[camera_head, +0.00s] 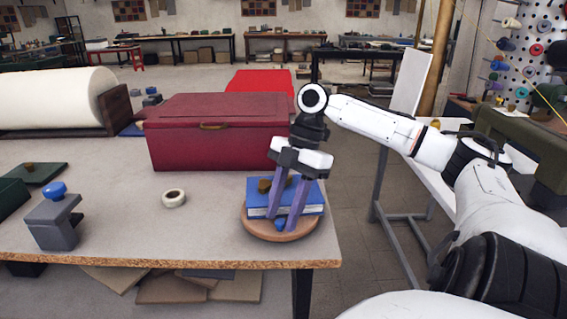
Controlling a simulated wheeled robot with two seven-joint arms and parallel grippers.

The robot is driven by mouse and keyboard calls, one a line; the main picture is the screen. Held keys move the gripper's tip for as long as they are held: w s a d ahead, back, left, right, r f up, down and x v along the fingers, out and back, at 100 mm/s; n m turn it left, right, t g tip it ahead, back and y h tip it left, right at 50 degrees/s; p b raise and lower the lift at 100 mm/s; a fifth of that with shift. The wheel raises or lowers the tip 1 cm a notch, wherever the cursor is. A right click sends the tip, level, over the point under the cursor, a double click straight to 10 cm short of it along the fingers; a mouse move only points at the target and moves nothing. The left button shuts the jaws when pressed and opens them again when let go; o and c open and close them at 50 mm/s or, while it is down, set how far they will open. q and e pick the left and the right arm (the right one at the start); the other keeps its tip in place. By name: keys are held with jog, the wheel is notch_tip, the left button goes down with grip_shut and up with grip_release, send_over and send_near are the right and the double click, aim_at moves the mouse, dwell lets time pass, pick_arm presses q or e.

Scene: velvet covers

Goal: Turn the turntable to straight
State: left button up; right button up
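The turntable (252,228) is a round wooden disc near the right front corner of the workbench. A blue book-like block (258,199) lies on it, its front edge running almost level across the picture. A small brown knob (264,186) shows on top of the block. A small blue knob (280,224) shows at the disc's front. My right gripper (283,222) points down in front of the block, with its two purple fingers apart. The tips are on either side of the blue knob; I cannot tell whether they touch it. My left gripper is out of view.
A dark red chest (215,132) stands close behind the turntable. A white tape roll (173,198) and a grey block with a blue knob (54,218) are on the workbench (130,235) to the left. The bench edge is just right of the turntable.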

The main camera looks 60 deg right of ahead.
jog(key=p+v, duration=0.2)
jog(key=v, duration=0.8)
jog(key=shift+r+p, duration=0.15)
jog(key=shift+p, duration=0.25)
jog(key=shift+s, duration=0.1)
